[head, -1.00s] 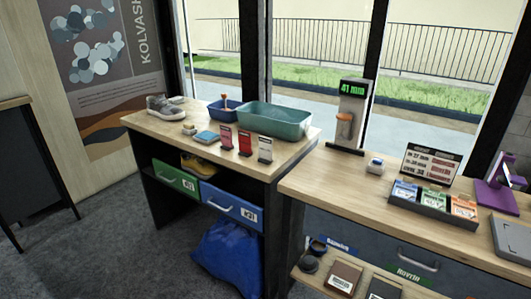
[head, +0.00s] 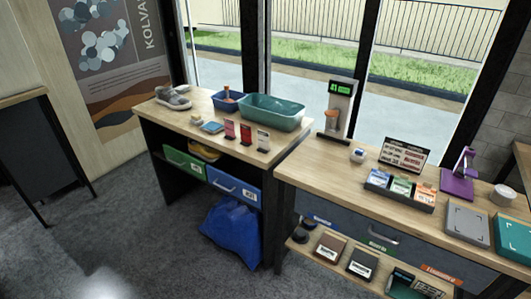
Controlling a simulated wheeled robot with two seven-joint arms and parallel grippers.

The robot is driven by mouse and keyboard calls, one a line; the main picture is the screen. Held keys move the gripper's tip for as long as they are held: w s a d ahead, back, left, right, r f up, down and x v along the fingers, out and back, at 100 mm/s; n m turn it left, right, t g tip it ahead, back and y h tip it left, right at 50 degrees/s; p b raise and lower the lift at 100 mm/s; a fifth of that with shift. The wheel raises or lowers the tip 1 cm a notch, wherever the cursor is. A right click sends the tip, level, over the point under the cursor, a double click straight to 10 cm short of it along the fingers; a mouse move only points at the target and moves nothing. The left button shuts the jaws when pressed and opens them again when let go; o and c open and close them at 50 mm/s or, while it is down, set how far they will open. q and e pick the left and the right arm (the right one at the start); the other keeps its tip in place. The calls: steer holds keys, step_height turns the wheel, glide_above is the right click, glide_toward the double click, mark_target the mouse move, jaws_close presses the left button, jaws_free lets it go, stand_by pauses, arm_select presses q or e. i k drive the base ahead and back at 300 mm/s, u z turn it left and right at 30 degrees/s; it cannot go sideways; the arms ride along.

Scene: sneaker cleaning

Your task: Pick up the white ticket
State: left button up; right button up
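A white ticket (head: 263,141) stands upright near the front right corner of the left wooden table (head: 185,127). The print on the tickets is too small to read. Neither of my grippers is in the head view.
The teal basin (head: 272,112) is behind the tickets, with a blue tub (head: 228,102) and grey shoe (head: 172,98) to its left. The right counter (head: 325,171) holds a display post (head: 338,110), a card tray (head: 400,190) and a purple stand (head: 458,178). Grey floor is open in front.

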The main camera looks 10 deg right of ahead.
mark_target(263, 137)
steer(key=z, duration=0.6)
steer(key=i, duration=1.15)
steer(key=u, duration=0.65)
